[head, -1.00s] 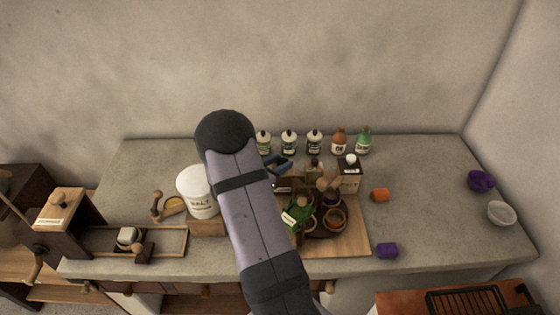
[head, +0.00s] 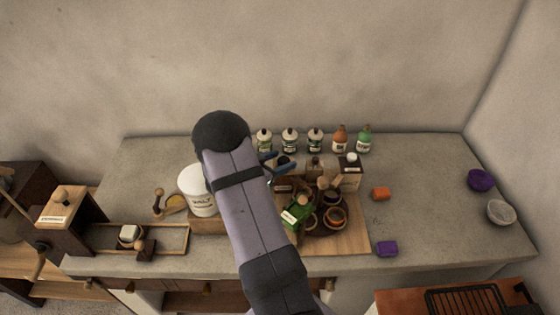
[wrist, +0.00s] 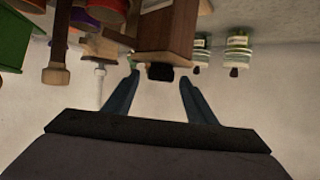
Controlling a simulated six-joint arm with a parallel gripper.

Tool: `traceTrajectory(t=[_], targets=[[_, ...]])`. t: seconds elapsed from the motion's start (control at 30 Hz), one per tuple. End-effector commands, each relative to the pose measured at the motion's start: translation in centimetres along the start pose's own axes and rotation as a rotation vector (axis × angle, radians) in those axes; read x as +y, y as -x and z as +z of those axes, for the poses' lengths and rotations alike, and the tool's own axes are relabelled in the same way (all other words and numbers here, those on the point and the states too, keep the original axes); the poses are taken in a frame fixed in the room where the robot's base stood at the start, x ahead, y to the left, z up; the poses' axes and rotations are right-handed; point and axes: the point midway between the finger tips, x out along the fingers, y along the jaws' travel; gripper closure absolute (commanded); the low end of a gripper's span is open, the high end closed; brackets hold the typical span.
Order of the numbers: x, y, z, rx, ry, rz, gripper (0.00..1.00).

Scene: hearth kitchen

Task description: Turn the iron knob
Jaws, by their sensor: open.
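A small black knob (wrist: 160,72) sits at the end of a wooden box (wrist: 167,35) in the wrist view. It looks like the iron knob, though I cannot read any label. My gripper (wrist: 160,84) is open, with its two blue fingers on either side of the knob and apart from it. In the head view my gripper (head: 283,161) shows as blue fingers beside my forearm, behind the cluster of kitchen things. My arm hides part of that area, and I cannot make out the knob there.
Several bottles (head: 315,141) stand in a row along the wall. A white salt tub (head: 199,190) stands left of my arm. A wooden board (head: 350,236) bears pots and a green item (head: 296,212). An orange block (head: 380,193) and purple block (head: 387,248) lie right, with free counter around them.

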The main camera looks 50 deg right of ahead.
Motion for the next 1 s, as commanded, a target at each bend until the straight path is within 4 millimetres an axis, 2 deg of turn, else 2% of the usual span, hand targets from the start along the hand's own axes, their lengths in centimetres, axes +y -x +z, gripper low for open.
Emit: traceTrajectory(t=[0.27,0.7,1.0], targets=[[-0.1,0.8,-1.9,0.002,-0.004,-0.002,0.49],[-0.1,3.1,-7.6,0.002,-0.004,-0.002,0.49],[0.0,3.8,-9.2,0.001,-0.001,-0.001,0.49]])
